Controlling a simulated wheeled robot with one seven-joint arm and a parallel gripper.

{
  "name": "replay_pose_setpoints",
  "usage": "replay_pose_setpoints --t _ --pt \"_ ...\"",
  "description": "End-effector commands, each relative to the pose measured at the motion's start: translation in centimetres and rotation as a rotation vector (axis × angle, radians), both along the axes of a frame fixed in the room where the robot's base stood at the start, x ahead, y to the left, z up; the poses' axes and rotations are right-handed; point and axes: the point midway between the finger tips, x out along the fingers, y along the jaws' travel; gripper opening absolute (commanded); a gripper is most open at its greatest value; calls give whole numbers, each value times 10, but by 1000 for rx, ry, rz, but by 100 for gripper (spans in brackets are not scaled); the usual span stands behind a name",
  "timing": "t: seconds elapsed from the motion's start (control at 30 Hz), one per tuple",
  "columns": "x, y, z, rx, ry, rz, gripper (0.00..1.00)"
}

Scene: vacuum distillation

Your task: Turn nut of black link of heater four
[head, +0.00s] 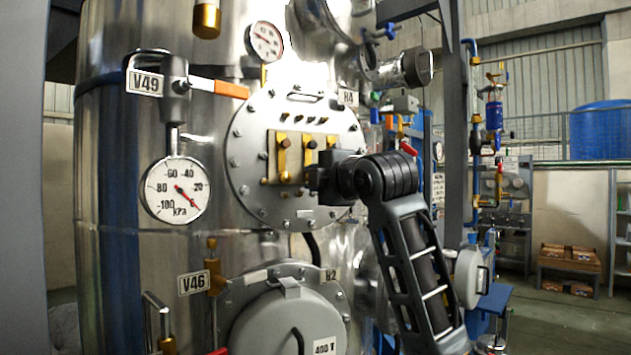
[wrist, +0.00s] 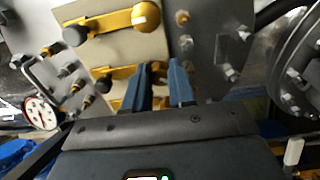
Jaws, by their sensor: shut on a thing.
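Heater four is a round bolted steel flange (head: 252,190) on the tank, beside the H4 label (head: 348,98). A pale terminal plate (head: 295,145) at its middle carries brass links, including the long brass link (wrist: 108,26) with a dark end and a round brass end in the wrist view. My gripper (wrist: 161,72) has its blue fingers closed at the lower right edge of the plate. A small brass-coloured nut (wrist: 159,68) shows between the fingertips, partly hidden. In the head view my gripper (head: 309,180) covers the lower right terminal, so the black link cannot be made out clearly.
The V49 valve with an orange handle (head: 232,89) and a pressure gauge (head: 177,189) are left of the flange. A second round cover (head: 285,325) labelled H2 sits below. Pipes and valves stand at the right, with open floor beyond.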

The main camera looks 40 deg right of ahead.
Motion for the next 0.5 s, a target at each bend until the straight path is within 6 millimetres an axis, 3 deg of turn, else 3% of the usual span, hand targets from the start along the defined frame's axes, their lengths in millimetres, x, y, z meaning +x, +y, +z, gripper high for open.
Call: replay_pose_setpoints --t 0.5 --pt "1 1 -2 -183 64 3 0"
